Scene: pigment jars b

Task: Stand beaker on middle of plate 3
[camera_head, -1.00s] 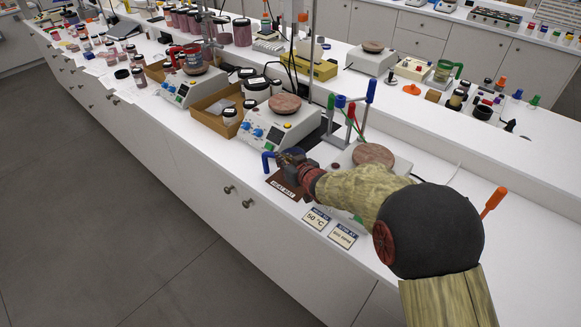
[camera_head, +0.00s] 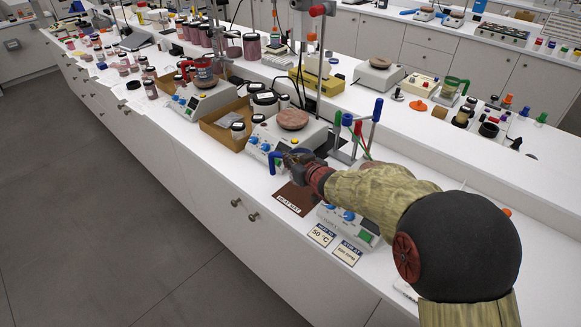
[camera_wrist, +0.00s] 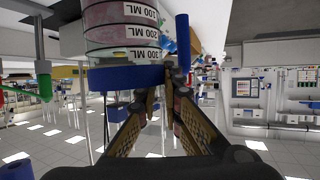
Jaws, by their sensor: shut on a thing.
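My gripper (camera_head: 287,160) is at the front of the bench, over the brown mat. In the wrist view my gripper (camera_wrist: 170,75) is shut on the beaker, with its fingertips by a blue upright part that looks like a handle. The beaker (camera_wrist: 122,32) shows clear bands marked in ML and a blue band (camera_wrist: 125,77). In the head view only blue parts (camera_head: 275,161) show beside my fingers; the glass is not clear. A hot plate (camera_head: 345,222) lies under my arm, its top hidden. Another hot plate (camera_head: 293,119) has a bare round top. Plate numbers are not readable.
A stand with blue and red uprights (camera_head: 358,130) is close behind my arm. A cardboard box (camera_head: 228,125) with jars is left. Another hot plate (camera_head: 199,98) bears a red-handled vessel.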

